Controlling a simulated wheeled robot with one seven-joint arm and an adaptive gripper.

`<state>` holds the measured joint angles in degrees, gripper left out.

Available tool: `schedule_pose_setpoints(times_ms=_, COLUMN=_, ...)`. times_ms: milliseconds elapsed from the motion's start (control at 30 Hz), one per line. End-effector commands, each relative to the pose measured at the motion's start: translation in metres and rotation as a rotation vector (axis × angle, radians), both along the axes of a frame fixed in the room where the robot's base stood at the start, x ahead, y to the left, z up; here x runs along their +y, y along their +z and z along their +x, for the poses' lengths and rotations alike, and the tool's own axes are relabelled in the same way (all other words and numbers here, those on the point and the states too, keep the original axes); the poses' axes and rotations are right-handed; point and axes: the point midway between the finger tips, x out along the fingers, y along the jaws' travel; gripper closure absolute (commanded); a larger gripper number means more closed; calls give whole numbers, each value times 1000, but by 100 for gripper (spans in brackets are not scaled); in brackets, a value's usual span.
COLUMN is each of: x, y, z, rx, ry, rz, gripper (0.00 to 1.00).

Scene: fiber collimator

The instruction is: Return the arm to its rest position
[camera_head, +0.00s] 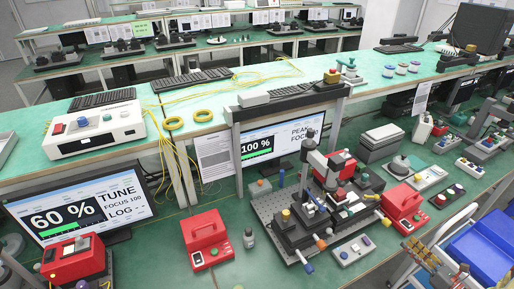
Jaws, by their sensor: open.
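My gripper does not show in the head view, and I cannot make out my arm for certain. The fiber collimator stage (309,219) is a dark stepped assembly with an upright grey post, orange, yellow and blue knobs and a perforated base. It stands on the green bench right of centre. A monitor (268,143) behind it reads 100 % and PEAK FOCUS. Another monitor (84,207) at the left reads 60 %, TUNE and FOCUS 100.
Red instrument boxes stand at the left (73,262), the middle (205,241) and the right (403,204) of the bench. A grey frame (237,160) rises around the monitor behind the stage. Blue bins (487,245) on a cart stand at the lower right. Yellow cables lie on the shelf.

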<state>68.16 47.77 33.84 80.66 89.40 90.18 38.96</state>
Motion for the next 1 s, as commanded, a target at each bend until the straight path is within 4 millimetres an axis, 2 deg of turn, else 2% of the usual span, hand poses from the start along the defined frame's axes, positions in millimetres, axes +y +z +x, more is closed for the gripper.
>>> schedule_pose_setpoints(times_ms=333, x=1, y=1, z=1, rx=0, ry=4, rz=-3, gripper=59)
schedule_pose_setpoints(times_ms=467, x=17, y=19, z=12, rx=7, ry=64, rz=-56, gripper=59)
schedule_pose_setpoints(times_ms=567, x=51, y=48, z=29, rx=16, ry=177, rz=-154, gripper=59)
schedule_pose_setpoints(times_ms=733, x=133, y=107, z=47, rx=23, ry=432, rz=-391, gripper=59)
schedule_pose_setpoints(times_ms=867, x=195, y=145, z=45, rx=9, ry=624, rz=-587, gripper=59)
schedule_pose_setpoints(times_ms=1000, x=256, y=181, z=29, rx=-25, ry=822, rz=-807, gripper=59)
